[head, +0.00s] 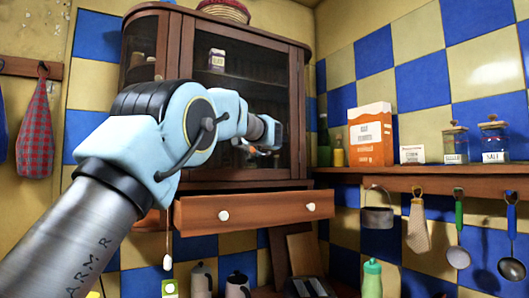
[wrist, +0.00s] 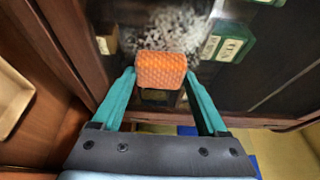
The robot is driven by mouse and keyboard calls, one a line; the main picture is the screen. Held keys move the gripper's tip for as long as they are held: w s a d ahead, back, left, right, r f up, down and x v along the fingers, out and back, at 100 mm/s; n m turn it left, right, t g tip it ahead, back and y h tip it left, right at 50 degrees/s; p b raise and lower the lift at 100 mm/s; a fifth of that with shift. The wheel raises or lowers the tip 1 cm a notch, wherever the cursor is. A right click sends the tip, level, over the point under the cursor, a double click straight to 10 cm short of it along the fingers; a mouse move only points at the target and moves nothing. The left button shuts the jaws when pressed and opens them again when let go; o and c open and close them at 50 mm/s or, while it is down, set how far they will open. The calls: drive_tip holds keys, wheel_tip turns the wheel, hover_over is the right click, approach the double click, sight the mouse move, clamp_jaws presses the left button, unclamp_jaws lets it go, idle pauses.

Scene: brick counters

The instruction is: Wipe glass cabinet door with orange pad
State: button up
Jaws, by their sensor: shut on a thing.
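The wooden cabinet with a dark glass door (head: 242,85) stands against the tiled wall in the head view. My gripper (head: 262,150) is in front of the lower right part of the glass, partly hidden by my arm. In the wrist view my gripper (wrist: 161,85) has teal fingers shut on the textured orange pad (wrist: 161,70). The pad is at or very close to the glass (wrist: 265,60); I cannot tell whether it touches. A whitish, smudged patch (wrist: 180,30) shows on the glass just beyond the pad.
An open drawer (head: 250,210) juts out below the cabinet. A shelf (head: 430,172) at right holds an orange box (head: 370,135), bottles and jars. A pot, mitt and ladles hang below it. A small jar (head: 217,60) stands inside the cabinet.

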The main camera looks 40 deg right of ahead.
drive_tip(key=shift+a+r+b, duration=0.85)
drive_tip(key=shift+a+b, duration=1.25)
drive_tip(key=shift+a, duration=1.75)
drive_tip(key=d+p, duration=0.6)
drive_tip(key=d, duration=0.5)
drive_tip(key=shift+d, duration=0.15)
drive_tip(key=shift+s+f, duration=0.1)
drive_tip(key=s+b, duration=0.4)
drive_tip(key=s, duration=0.2)
drive_tip(key=shift+a, duration=0.3)
